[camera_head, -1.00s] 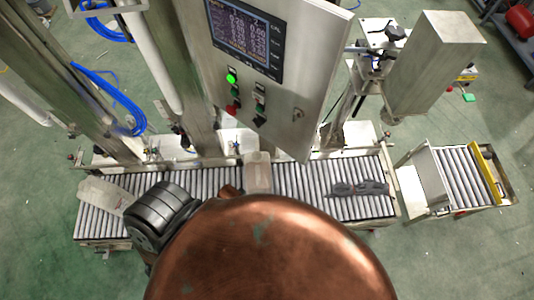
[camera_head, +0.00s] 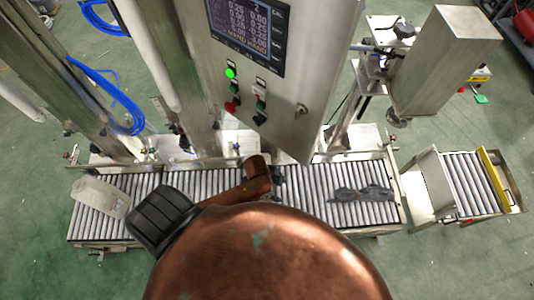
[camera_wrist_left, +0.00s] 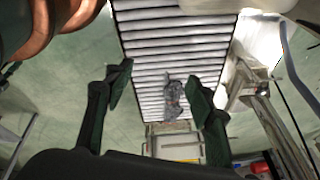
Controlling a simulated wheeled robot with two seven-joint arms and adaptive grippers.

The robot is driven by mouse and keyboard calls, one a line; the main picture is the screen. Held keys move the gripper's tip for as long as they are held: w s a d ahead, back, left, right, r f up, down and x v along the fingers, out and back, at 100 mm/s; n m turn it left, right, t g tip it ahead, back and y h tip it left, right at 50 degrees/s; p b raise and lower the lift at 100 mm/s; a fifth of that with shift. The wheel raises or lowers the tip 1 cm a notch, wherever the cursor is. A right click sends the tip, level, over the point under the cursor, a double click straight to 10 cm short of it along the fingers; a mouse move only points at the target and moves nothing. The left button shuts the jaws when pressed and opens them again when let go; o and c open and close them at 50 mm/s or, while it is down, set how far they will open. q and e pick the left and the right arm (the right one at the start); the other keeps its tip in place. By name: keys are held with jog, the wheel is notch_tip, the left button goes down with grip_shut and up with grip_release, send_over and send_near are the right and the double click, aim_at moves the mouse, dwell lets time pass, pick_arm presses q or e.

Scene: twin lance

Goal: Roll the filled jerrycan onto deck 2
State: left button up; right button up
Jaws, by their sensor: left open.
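A pale translucent jerrycan (camera_head: 101,196) lies at the left end of the roller conveyor (camera_head: 318,190). Its fill level cannot be told. My left gripper (camera_head: 278,180) is small and dark at the end of my copper arm, over the middle of the conveyor. In the left wrist view its two dark fingers (camera_wrist_left: 160,77) are spread with nothing between them, and rollers show beyond. A separate short roller deck (camera_head: 466,187) with a yellow edge stands right of the conveyor. No deck number is readable. My right gripper is not in view.
A dark grey crumpled object (camera_head: 362,194) lies on the right part of the conveyor; it also shows in the left wrist view (camera_wrist_left: 172,100). A control cabinet (camera_head: 285,75) with a lit screen and metal posts stand behind the conveyor. A gap separates conveyor and short deck.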

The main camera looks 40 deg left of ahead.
pick_arm(q)
jog(key=w+d+f+m, duration=0.1)
jog(key=w+f+m, duration=0.1)
jog(key=m, duration=0.2)
jog(key=m+g+y, duration=0.3)
jog(key=m, duration=0.7)
send_over(267, 161)
notch_tip(267, 161, down, 2)
jog(key=shift+f, duration=0.2)
notch_tip(267, 161, down, 12)
jog(key=b, duration=0.2)
jog(key=shift+r, duration=0.1)
jog(key=shift+c, duration=0.6)
grip_shut()
